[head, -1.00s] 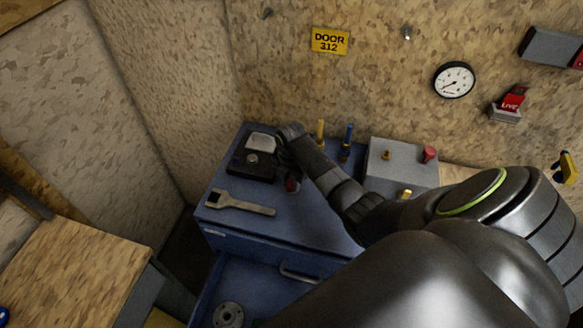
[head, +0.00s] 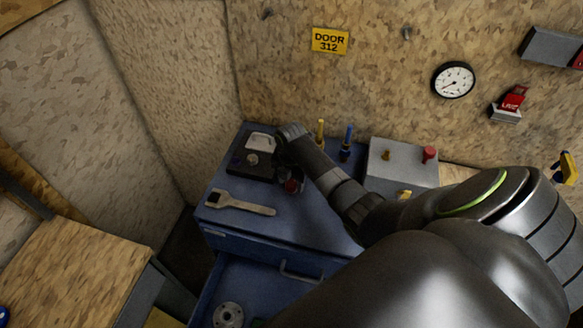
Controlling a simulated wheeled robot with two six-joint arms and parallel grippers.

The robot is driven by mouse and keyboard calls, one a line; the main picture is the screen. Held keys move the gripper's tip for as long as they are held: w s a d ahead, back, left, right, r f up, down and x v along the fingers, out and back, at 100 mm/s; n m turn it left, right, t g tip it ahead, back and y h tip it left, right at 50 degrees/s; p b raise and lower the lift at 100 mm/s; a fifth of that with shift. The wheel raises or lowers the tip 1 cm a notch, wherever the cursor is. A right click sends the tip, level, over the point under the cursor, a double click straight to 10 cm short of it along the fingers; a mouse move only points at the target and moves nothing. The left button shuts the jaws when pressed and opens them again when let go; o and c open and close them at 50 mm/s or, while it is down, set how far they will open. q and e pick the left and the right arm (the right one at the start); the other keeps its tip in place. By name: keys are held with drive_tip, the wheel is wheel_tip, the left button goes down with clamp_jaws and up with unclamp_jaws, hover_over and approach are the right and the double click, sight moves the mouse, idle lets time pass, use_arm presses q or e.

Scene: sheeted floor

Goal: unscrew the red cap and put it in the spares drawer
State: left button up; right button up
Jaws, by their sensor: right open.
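A small dark red piece, likely the red cap (head: 291,186), shows on the blue cabinet top, partly hidden by my right gripper (head: 289,182). My right arm comes in from the right and reaches across the cabinet. The gripper is open and points down, with its fingers close around the red piece; I cannot tell whether they touch it. What the cap sits on is hidden. An open blue drawer (head: 258,276) is below the cabinet top at the front. It holds a grey round flanged part (head: 229,313). My left gripper is out of view.
A wrench (head: 240,203) lies at the cabinet's front left, and a black block (head: 250,166) stands behind it. Yellow and blue upright pieces (head: 347,142) stand at the back. A grey box (head: 400,160) carries a red knob (head: 429,153). A wooden bench (head: 75,265) is at left.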

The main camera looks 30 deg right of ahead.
drive_tip(key=m, duration=0.9)
drive_tip(key=shift+m, duration=0.3)
drive_tip(key=m, duration=0.9)
drive_tip(key=shift+m, duration=0.4)
drive_tip(key=shift+c, duration=0.3)
